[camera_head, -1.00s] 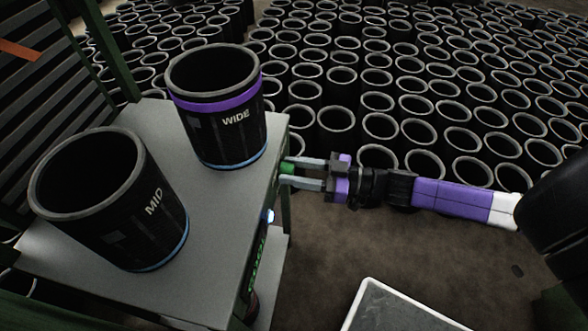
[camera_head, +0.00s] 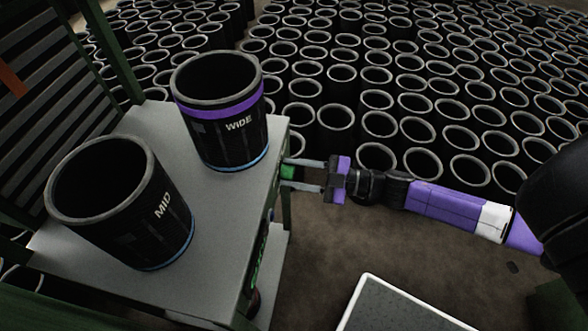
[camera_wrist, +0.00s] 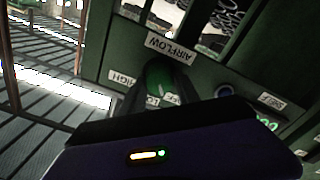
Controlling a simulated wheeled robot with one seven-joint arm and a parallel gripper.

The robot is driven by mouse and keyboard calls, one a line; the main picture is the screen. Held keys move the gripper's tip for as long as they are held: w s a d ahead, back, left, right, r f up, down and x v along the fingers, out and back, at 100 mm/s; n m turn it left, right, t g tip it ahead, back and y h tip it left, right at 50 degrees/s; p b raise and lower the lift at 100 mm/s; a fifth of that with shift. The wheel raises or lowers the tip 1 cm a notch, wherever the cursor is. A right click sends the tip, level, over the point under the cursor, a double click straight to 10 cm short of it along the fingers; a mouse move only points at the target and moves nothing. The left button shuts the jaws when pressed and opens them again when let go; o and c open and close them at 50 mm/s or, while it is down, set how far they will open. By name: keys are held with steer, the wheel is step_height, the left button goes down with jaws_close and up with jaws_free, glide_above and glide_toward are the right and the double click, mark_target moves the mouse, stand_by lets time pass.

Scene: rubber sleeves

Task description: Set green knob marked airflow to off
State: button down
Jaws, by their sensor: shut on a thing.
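The green knob (camera_wrist: 160,72) sits on a dark green panel under a label reading AIRFLOW (camera_wrist: 170,48), upside down in the wrist view. A HIGH label (camera_wrist: 122,79) is to its left; LOW and OFF labels are close by, partly covered. In the head view the knob (camera_head: 288,172) is on the right side of the grey-topped stand. My gripper (camera_head: 289,174) reaches it from the right, its two grey fingers on either side of the knob and shut on it. The knob's exact pointer direction is hard to tell.
Two black sleeves, marked WIDE (camera_head: 220,125) and MID (camera_head: 120,210), stand on the grey top (camera_head: 205,200). A blue-ringed button (camera_wrist: 224,91) is beside the knob. A white-rimmed tray (camera_head: 362,290) lies lower right. Many sleeves (camera_head: 380,125) fill the floor behind.

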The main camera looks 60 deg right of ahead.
steer(key=shift+n, duration=0.7)
steer(key=c, duration=0.9)
jaws_free()
steer(key=shift+v, duration=3.95)
steer(key=shift+s, duration=0.1)
